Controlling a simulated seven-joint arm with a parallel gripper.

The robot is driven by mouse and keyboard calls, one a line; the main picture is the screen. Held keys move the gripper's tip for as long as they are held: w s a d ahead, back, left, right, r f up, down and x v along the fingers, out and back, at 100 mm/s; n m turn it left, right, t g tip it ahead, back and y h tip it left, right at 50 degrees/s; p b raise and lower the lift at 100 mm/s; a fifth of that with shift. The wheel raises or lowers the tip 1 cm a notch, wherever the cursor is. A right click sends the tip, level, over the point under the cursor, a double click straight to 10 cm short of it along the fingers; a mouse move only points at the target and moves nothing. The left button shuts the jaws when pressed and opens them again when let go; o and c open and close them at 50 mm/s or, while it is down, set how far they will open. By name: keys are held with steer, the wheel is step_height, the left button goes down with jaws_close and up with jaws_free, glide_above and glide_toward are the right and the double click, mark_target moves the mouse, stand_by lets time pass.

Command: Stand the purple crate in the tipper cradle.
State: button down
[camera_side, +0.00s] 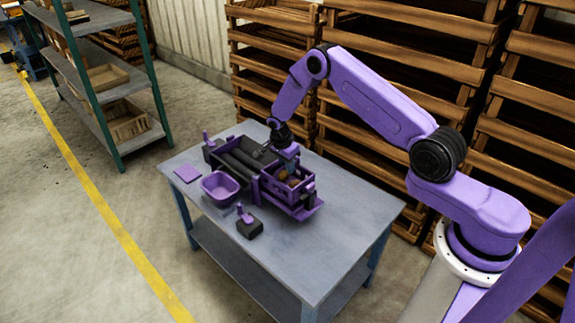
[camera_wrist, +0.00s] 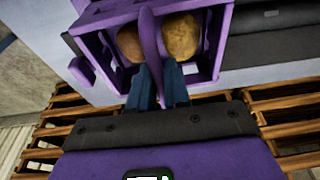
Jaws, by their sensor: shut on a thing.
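The purple crate (camera_side: 283,193) is slatted and holds brown potatoes. It is at the right end of the grader on the table, and in the wrist view the crate (camera_wrist: 226,42) shows upper centre with potatoes on both sides of a purple handle. My gripper (camera_side: 290,155) is above the crate, and in the wrist view its two blue fingers (camera_wrist: 158,72) are shut on that handle. The tipper cradle seems to be the purple part with a ledge (camera_side: 314,211) at the crate's right end. I cannot tell whether the crate rests fully in it.
The dark roller bed (camera_side: 240,158) runs left of the crate. A purple bin (camera_side: 220,188), a flat purple pad (camera_side: 187,174) and a dark block with a purple knob (camera_side: 249,228) are on the table (camera_side: 330,240). The table's front right is clear. Wooden racks stand behind.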

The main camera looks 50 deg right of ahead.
steer(key=shift+a+x, duration=0.2)
steer(key=shift+x, duration=0.6)
steer(key=shift+a+x, duration=0.15)
steer(key=shift+x, duration=0.65)
stand_by(1.7)
steer(key=c, duration=1)
jaws_free()
steer(key=shift+f, duration=0.1)
steer(key=shift+d+r+v, duration=0.1)
steer(key=shift+d+v, duration=0.25)
steer(key=shift+v, duration=1.1)
steer(key=shift+d+r+v, duration=0.1)
steer(key=shift+d+v, duration=0.2)
steer(key=shift+v, duration=1.2)
steer(key=shift+d+r+v, duration=0.1)
steer(key=shift+d+v, duration=0.25)
steer(key=shift+v, duration=1.1)
